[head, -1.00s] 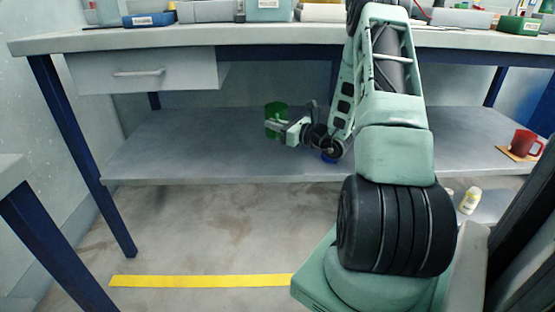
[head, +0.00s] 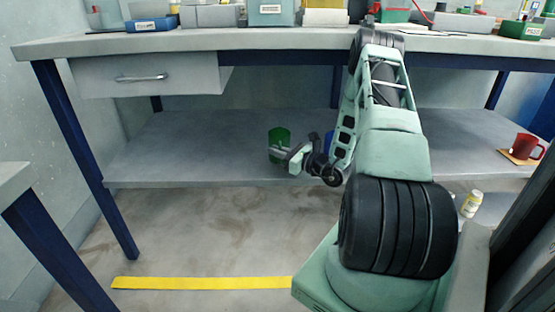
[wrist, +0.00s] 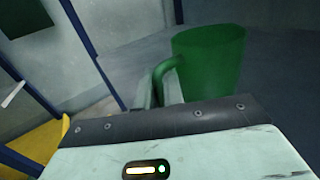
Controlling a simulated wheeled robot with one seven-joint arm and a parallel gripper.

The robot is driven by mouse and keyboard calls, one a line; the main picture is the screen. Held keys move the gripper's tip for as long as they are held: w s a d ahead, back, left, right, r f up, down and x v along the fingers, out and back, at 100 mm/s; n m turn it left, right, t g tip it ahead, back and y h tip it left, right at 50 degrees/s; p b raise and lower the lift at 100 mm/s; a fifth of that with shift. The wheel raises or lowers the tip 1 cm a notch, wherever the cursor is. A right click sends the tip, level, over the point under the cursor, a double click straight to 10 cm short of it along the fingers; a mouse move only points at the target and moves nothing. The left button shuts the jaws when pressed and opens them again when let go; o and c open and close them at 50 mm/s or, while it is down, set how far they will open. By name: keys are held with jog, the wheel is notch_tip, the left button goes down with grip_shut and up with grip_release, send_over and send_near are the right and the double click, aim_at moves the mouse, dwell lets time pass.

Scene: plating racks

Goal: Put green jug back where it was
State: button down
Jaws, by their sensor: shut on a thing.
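The green jug (head: 280,135) is at the lower shelf of the workbench, left of my forearm in the head view. My gripper (head: 281,152) is shut on it. In the wrist view the jug (wrist: 212,60) looks upright or slightly tilted, and its handle (wrist: 160,72) is between my gripper's fingers (wrist: 160,88). The jug's base is partly hidden by my gripper, so I cannot tell whether it touches the shelf.
The lower shelf (head: 190,150) is bare to the left of the jug. A blue thing (head: 328,142) shows partly behind my arm. A red mug (head: 523,146) stands on a tan mat at the right. The tabletop (head: 280,40) overhangs the shelf.

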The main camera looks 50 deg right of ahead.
jog(key=shift+f, duration=0.75)
jog(key=shift+f, duration=0.1)
jog(key=c, duration=1.5)
grip_release()
